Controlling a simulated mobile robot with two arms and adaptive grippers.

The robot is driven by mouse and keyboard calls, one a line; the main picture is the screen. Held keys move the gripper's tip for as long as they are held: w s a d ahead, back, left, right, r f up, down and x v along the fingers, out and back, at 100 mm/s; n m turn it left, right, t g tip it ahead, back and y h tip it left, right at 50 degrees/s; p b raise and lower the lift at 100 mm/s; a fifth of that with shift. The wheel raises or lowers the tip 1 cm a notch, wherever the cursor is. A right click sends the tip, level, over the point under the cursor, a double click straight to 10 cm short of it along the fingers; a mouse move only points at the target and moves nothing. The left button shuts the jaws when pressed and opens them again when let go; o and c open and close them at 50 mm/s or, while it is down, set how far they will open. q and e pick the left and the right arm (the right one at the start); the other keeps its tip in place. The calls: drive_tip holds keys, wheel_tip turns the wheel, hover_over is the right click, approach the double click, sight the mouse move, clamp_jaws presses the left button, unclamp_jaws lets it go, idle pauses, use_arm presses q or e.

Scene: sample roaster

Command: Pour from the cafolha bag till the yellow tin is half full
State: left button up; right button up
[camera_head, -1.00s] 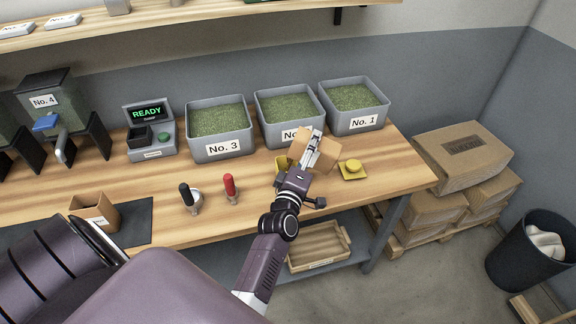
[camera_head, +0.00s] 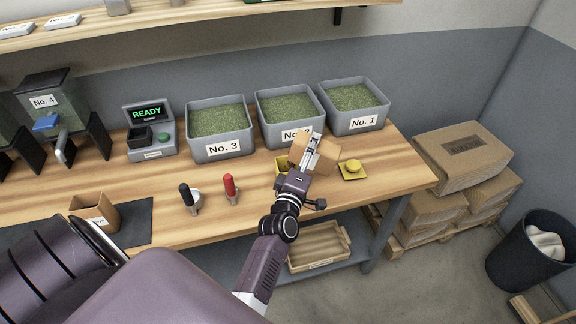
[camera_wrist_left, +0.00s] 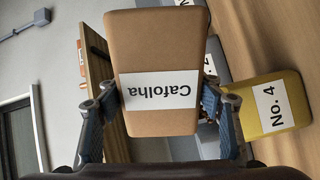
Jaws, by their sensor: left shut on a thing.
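My left gripper (camera_head: 314,152) is shut on the cafolha bag (camera_head: 327,155), a brown bag with a white "Cafolha" label. The left wrist view shows the fingers (camera_wrist_left: 168,100) on both sides of the bag (camera_wrist_left: 155,45). The bag is tipped well over, roughly on its side, near the yellow tin. The yellow tin (camera_head: 281,166) stands on the bench beside the bag and is partly hidden by the gripper. Its "No. 4" label shows in the left wrist view (camera_wrist_left: 270,106). The tin's inside and the bag's mouth are hidden. My right gripper is not in view.
Grey bins No. 3 (camera_head: 222,149), No. 2 (camera_head: 277,134) and No. 1 (camera_head: 361,121) stand behind. A yellow lid (camera_head: 352,171) lies to the right. A red-handled tool (camera_head: 230,186) and a black-handled tool (camera_head: 188,198) stand left. The scale (camera_head: 150,132) reads READY.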

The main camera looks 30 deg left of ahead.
use_arm(q)
drive_tip(key=shift+d, duration=0.25)
drive_tip(key=shift+w+a+r+n, duration=0.2)
drive_tip(key=shift+a+n, duration=0.1)
drive_tip(key=shift+a, duration=0.25)
drive_tip(key=shift+f, duration=0.25)
drive_tip(key=shift+a, duration=0.1)
drive_tip(key=shift+s+a, duration=0.1)
drive_tip(key=shift+a, duration=0.15)
drive_tip(key=shift+f, duration=0.1)
